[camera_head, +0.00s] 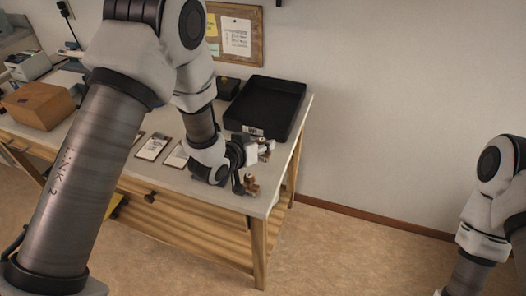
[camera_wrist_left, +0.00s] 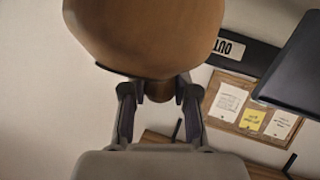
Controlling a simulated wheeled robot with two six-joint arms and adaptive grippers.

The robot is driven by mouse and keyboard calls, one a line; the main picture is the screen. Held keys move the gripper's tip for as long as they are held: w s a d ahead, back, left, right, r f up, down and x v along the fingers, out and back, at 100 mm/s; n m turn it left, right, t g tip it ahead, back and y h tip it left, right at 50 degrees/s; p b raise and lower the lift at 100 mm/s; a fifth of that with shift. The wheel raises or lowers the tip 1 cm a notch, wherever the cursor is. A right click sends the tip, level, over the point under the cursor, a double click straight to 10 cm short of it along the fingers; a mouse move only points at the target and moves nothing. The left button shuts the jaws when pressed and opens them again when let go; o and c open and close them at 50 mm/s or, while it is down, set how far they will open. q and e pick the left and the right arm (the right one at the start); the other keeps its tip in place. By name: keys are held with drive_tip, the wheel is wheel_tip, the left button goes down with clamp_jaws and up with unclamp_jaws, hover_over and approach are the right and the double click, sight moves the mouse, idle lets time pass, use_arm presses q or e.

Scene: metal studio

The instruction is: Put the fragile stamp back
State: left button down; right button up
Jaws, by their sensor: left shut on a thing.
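My left gripper (camera_head: 256,152) is over the right front part of the workbench, beside the front of the black tray. In the left wrist view its fingers (camera_wrist_left: 159,92) are shut on a stamp (camera_wrist_left: 145,38), whose large rounded brown wooden part fills the top of the picture. No word on this stamp can be read, so I cannot tell if it is the fragile one. In the head view a small brown-and-white stamp shape (camera_head: 251,185) shows at the bench's front edge below the gripper, and another brown piece shows just right of the fingers. My right gripper is out of view.
The black tray (camera_head: 287,81) stands behind the gripper; its label (camera_wrist_left: 231,47) reads OUT. Pale cards (camera_head: 152,146) lie left of the gripper. A brown box (camera_head: 38,106) stands at the bench's left. A cork board (camera_head: 257,36) hangs on the wall. Floor right of the bench is clear.

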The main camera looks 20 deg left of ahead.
sight(262, 155)
use_arm(q)
wheel_tip(262, 155, down, 4)
drive_tip(key=shift+w+r, duration=0.1)
drive_tip(key=shift+r, duration=0.05)
drive_tip(key=c, duration=0.9)
unclamp_jaws()
drive_tip(key=v, duration=1.2)
drive_tip(key=shift+r+b, duration=0.1)
drive_tip(key=shift+b, duration=0.2)
